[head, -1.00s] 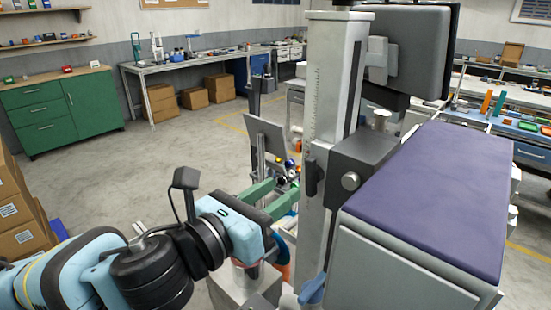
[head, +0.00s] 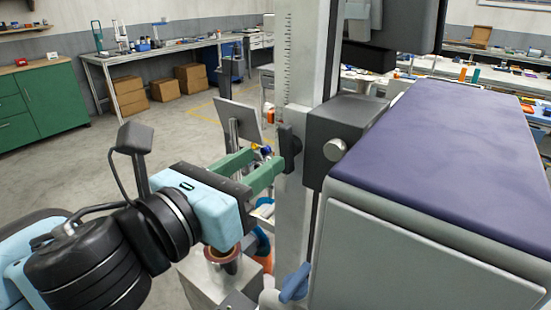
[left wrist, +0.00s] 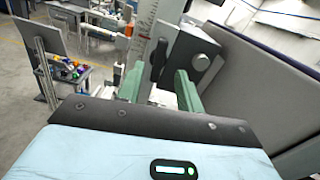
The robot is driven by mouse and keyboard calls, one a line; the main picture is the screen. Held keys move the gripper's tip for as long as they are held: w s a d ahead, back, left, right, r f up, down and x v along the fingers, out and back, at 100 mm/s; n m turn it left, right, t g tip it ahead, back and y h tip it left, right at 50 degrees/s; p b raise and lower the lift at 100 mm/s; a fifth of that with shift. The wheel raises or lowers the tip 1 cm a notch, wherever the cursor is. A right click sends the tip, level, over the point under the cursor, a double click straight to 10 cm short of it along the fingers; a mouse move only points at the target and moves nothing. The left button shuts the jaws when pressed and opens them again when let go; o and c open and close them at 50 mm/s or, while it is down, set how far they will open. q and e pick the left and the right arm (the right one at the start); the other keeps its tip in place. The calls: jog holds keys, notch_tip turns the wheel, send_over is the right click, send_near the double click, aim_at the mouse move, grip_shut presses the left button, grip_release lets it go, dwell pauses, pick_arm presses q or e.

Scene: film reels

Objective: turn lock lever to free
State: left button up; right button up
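My left gripper (head: 268,162) has two green fingers pointing at the lever from the left. In the left wrist view the lever (left wrist: 159,58) shows between the lines of my two spread fingers (left wrist: 158,84), a little beyond them. The fingers are open and hold nothing. I cannot tell whether a finger touches the lever. My right gripper is not in view.
A round silver knob (head: 334,149) sits on the dark block just right of the lever. A large grey box with a purple top (head: 460,160) fills the right. A blue handle (head: 295,284) is low by the column. A tilted grey panel (head: 238,120) stands behind my fingers.

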aim_at(282, 145)
pick_arm(q)
jog(key=shift+x, duration=2.55)
grip_shut()
